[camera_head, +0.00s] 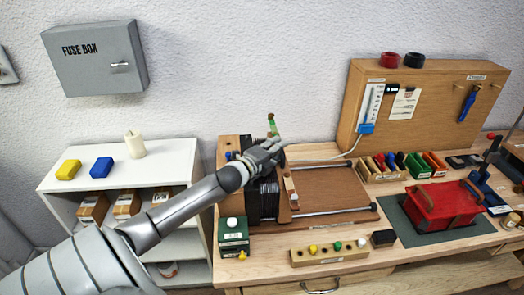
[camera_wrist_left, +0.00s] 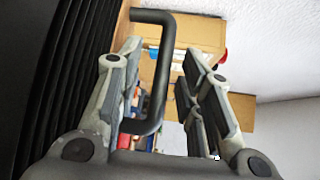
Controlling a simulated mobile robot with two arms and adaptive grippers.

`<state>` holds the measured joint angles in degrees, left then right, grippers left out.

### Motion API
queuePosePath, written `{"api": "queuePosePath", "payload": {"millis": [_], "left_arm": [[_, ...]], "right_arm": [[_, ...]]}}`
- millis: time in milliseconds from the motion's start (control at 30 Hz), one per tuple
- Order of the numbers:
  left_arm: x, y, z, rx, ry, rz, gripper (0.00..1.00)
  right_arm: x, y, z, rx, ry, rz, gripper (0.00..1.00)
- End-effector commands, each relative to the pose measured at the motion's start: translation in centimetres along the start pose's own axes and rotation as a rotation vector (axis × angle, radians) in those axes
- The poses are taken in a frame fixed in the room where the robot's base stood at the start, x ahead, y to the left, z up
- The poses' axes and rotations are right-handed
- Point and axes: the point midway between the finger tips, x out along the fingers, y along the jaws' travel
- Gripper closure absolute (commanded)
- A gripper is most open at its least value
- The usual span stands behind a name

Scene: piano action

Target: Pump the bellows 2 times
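In the left wrist view a dark bent handle (camera_wrist_left: 164,70) lies between the fingers of my left gripper (camera_wrist_left: 165,75). The fingers stand apart, with gaps beside the handle. My right gripper is not in view.
A wooden back panel (camera_head: 432,105) with a white gauge (camera_head: 371,103) stands behind the bench. A red box (camera_head: 440,205) sits on a dark mat at right. A block with coloured knobs (camera_head: 330,253) and a green box (camera_head: 234,236) lie in front. The board (camera_head: 335,188) between the rails is clear.

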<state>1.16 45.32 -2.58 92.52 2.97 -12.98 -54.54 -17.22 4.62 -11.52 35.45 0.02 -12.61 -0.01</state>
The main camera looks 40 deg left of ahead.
Motion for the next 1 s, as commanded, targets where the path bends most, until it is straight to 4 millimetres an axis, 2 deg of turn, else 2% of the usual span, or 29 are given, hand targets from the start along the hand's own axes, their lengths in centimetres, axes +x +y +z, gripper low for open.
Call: {"api": "queuePosePath", "payload": {"millis": [400,600,800,1000], "left_arm": [[-6.4,0.2,0.1,0.001,-0.001,0.004,0.65],[-8.9,0.3,0.2,0.001,-0.002,0.005,0.65],[-10.3,0.2,0.2,0.000,-0.003,0.003,0.65],[-10.6,0.1,0.2,0.000,-0.003,0.002,0.65]], "right_arm": [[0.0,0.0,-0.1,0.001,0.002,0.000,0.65],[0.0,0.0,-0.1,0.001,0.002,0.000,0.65],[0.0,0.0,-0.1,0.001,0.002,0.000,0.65],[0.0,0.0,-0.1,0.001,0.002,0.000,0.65]]}}
